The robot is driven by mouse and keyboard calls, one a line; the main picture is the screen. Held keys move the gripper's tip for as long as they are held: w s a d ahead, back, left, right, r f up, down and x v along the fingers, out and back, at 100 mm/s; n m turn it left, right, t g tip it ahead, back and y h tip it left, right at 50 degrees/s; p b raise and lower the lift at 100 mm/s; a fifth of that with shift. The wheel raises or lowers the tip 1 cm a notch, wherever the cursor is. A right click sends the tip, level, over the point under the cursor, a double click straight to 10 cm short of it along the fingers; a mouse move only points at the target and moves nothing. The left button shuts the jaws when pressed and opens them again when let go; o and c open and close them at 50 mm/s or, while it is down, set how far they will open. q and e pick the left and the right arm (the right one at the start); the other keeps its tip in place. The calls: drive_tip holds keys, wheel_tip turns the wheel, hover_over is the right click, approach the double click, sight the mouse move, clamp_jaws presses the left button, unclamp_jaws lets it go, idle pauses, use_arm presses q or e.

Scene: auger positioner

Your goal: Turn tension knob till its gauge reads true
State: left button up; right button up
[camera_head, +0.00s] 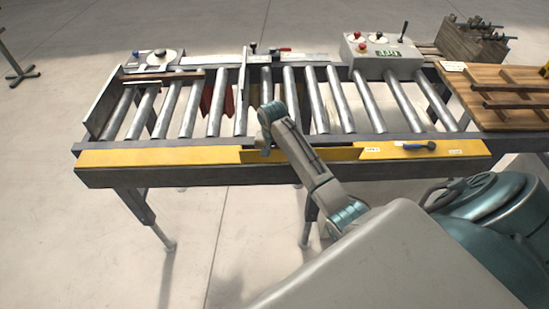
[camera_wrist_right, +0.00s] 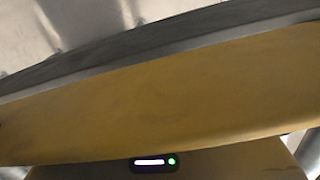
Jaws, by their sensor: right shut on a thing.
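My right gripper (camera_head: 264,148) reaches down at the front yellow rail (camera_head: 180,156) of the roller conveyor, near the middle of its length. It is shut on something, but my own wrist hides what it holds. In the right wrist view the yellow rail (camera_wrist_right: 160,105) fills most of the picture, and no fingers or knob show there. A small dark panel (camera_wrist_right: 154,164) with a white bar and a green light sits at its bottom edge. I cannot make out the tension knob or read its gauge in either view. My left gripper is not in view.
Wooden pallets (camera_head: 500,90) are at right. The front floor is clear.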

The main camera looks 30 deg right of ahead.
drive_tip(key=shift+n, duration=2.2)
drive_tip(key=o, duration=1)
drive_tip(key=shift+w, duration=0.1)
